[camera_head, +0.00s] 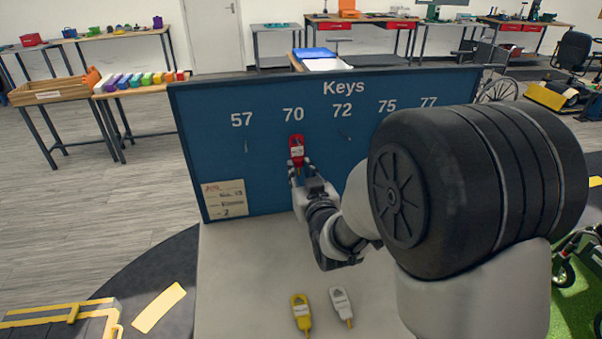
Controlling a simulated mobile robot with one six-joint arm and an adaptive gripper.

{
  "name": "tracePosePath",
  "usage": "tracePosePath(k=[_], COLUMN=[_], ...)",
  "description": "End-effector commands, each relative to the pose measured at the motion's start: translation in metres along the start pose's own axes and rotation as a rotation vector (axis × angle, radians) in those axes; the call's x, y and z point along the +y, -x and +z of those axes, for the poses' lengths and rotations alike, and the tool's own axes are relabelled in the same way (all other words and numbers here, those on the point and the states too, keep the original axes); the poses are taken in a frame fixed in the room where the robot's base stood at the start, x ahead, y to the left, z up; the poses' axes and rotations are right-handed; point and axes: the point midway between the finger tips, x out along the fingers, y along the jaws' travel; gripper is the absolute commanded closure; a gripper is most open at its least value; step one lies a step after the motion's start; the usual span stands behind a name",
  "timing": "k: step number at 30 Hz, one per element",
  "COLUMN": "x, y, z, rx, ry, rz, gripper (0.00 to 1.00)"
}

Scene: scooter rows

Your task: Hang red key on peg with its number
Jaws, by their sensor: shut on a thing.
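The blue key board (270,100) titled "Keys" stands upright at the back of the light table. It shows the numbers 57, 70, 72, 75 and 77 in a row. The red key (297,147) is upright against or just in front of the board, below the number 70. My gripper (299,171) is shut on its lower part. The number on the red key is too small to read. Pegs show below 57 (246,146) and 72 (344,134); the one below 70 is hidden by the key. My arm hides the board below 75 and 77.
A yellow key (301,312) and a white key (341,304) lie on the table (240,275) at the front. A paper note (225,199) is on the board's lower left. The table's left part is clear.

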Motion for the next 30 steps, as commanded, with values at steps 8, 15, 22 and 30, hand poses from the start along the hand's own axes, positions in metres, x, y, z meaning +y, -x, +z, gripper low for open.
tracePosePath(k=[8,15,22,30], x=[0.000,0.000,0.000,0.000], y=[0.000,0.000,0.000,0.014], z=[0.000,0.000,0.000,0.000], rx=[-0.001,-0.001,-0.001,-0.002], ry=[0.000,0.000,0.000,0.000], rz=[0.000,0.000,0.000,0.000], gripper=[0.74,0.58,0.54,0.54])
